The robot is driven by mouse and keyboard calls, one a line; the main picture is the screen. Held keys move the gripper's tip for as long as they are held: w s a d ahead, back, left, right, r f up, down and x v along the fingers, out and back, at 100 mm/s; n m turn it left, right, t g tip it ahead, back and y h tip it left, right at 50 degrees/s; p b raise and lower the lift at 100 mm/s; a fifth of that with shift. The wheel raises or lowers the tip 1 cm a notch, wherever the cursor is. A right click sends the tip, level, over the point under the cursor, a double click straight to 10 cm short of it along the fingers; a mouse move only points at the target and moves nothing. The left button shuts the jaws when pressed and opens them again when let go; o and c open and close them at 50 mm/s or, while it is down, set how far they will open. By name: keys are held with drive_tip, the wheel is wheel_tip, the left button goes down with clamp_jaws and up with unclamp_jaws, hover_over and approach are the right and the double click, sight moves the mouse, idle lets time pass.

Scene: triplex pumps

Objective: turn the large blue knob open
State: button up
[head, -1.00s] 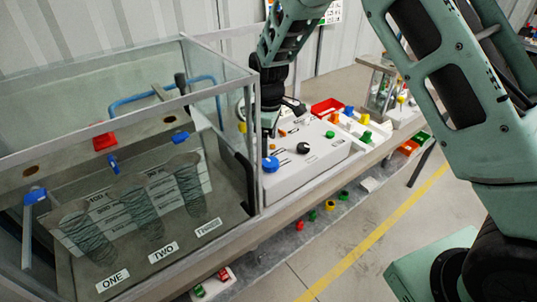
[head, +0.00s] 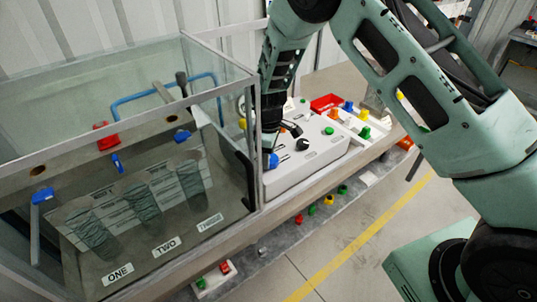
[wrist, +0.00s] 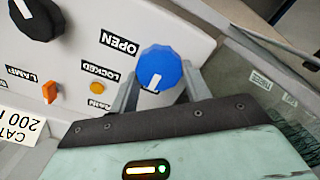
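The large blue knob (wrist: 160,68) is on the white panel, with a white mark pointing toward the bottom of the wrist view. The printed word OPEN (wrist: 119,43) is to its left, with LOCKED (wrist: 101,70) below that. My gripper (wrist: 161,84) has one finger on each side of the knob. The fingers look spread about as wide as the knob, and I cannot see firm contact. In the head view the knob (head: 272,160) is partly hidden by my gripper (head: 269,147), just above it.
A glass tank (head: 258,190) stands close to the left of the panel. A red bin (head: 326,102) and coloured knobs lie farther along the bench.

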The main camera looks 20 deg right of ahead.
drive_tip(key=shift+m, duration=0.5)
drive_tip(key=m+b, duration=0.2)
drive_tip(key=m, duration=0.1)
drive_tip(key=shift+w+d+m, duration=0.1)
drive_tip(key=shift+m, duration=0.3)
drive_tip(key=m, duration=0.4)
drive_tip(key=shift+d+m+b, duration=0.1)
drive_tip(key=shift+m+b, duration=0.2)
drive_tip(key=shift+b, duration=0.1)
drive_tip(key=m, duration=0.4)
drive_tip(key=shift+d, duration=0.1)
drive_tip(key=m, duration=0.4)
drive_tip(key=shift+d, duration=0.1)
drive_tip(key=shift+m, duration=0.4)
drive_tip(key=o, duration=1)
drive_tip(key=shift+r, duration=0.1)
